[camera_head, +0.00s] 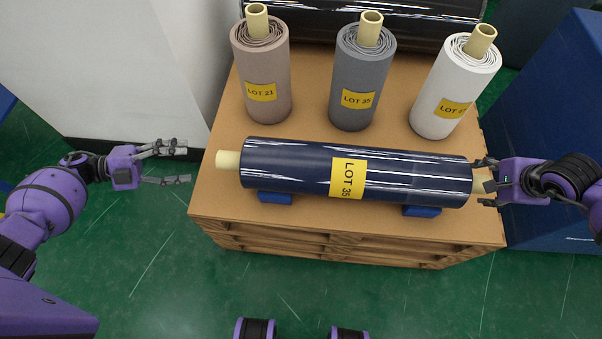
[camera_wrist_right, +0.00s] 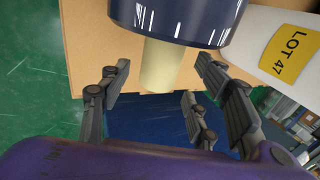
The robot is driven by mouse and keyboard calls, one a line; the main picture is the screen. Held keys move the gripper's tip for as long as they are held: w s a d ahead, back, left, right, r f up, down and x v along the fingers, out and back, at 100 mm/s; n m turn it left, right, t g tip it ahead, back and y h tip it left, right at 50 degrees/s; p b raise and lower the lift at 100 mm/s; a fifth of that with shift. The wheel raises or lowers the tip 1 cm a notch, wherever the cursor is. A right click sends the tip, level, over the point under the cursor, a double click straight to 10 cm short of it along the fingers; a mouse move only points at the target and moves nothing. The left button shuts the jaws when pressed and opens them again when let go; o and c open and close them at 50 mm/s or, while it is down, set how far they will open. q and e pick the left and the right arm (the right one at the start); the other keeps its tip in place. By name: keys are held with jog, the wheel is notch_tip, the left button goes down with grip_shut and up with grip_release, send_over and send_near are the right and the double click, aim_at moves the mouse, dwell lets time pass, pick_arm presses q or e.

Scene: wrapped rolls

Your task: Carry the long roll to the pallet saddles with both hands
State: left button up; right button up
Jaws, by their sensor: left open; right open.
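The long roll (camera_head: 290,168), dark blue and shiny with a yellow LOT 35 label, lies across two blue saddles (camera_head: 274,197) (camera_head: 421,211) near the front of the pallet (camera_head: 215,185). A pale core sticks out at each end. My left gripper (camera_head: 181,165) is open and empty, left of and apart from the left core end (camera_head: 228,160). My right gripper (camera_head: 484,181) is open at the right core end, with its fingers on either side. In the right wrist view the core (camera_wrist_right: 163,70) points between the open fingers (camera_wrist_right: 165,95), and I cannot tell if they touch it.
Three upright rolls stand behind the long roll: brown LOT 21 (camera_head: 265,65), grey (camera_head: 360,75) and white LOT 47 (camera_head: 455,85). A dark wrapped roll (camera_head: 420,25) lies at the back.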

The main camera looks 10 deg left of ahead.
jog(key=v, duration=0.7)
jog(key=shift+s, duration=0.1)
